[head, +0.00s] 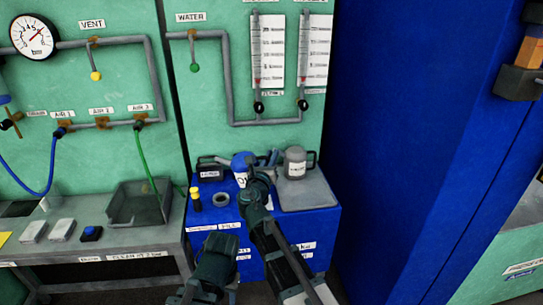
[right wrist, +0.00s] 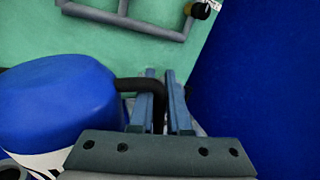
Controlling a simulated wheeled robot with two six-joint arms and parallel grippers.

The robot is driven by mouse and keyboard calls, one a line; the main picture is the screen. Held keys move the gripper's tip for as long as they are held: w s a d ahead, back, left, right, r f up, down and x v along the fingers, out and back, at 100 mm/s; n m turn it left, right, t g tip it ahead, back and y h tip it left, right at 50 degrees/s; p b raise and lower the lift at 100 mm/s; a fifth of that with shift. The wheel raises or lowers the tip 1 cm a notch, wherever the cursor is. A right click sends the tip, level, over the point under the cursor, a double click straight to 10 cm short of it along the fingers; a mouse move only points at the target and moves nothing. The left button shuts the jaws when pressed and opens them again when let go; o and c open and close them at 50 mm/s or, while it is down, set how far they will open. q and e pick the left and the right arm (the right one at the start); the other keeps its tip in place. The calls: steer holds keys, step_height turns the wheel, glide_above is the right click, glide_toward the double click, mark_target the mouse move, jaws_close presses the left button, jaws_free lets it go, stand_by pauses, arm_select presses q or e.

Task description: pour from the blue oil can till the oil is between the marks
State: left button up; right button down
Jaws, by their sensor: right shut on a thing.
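The blue oil can (head: 239,161), with a white label, is at the back of the blue cabinet top. It also fills the left of the right wrist view (right wrist: 55,100). My right gripper (head: 268,160) is at its right side. In the right wrist view its fingers (right wrist: 164,105) are shut on the can's black handle (right wrist: 130,84). The can looks about upright; I cannot tell whether it is lifted. A grey ring-shaped opening (head: 221,199) lies in front of the can, above a FILL label (head: 230,225). I cannot make out the oil level or its marks. My left gripper's fingers do not show.
A grey can (head: 296,162) stands on a grey tray (head: 312,194) to the right. A dark labelled container (head: 209,170) is behind left, and a yellow-topped post (head: 195,197) stands left of the ring. Pipes and gauge tubes (head: 270,55) are on the wall. A tall blue panel (head: 400,130) bounds the right.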

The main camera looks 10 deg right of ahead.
steer(key=n, duration=0.1)
steer(key=r+n, duration=0.1)
steer(key=n, duration=0.1)
steer(key=shift+w+a+t, duration=0.1)
steer(key=shift+a+t, duration=0.3)
steer(key=shift+w+a+r+n+t+y, duration=0.15)
steer(key=shift+a+n, duration=0.35)
steer(key=shift+n, duration=0.4)
steer(key=shift+w+a+r+n+t+y, duration=0.1)
steer(key=shift+a+n, duration=0.4)
steer(key=shift+n, duration=0.4)
steer(key=shift+w+a+r+n+t+y, duration=0.15)
steer(key=shift+a+n, duration=0.35)
steer(key=shift+n, duration=0.4)
steer(key=shift+w+a+r+n+p, duration=0.25)
steer(key=shift+a+r+n+p, duration=0.35)
steer(key=shift+a+r+n, duration=0.4)
stand_by(3.6)
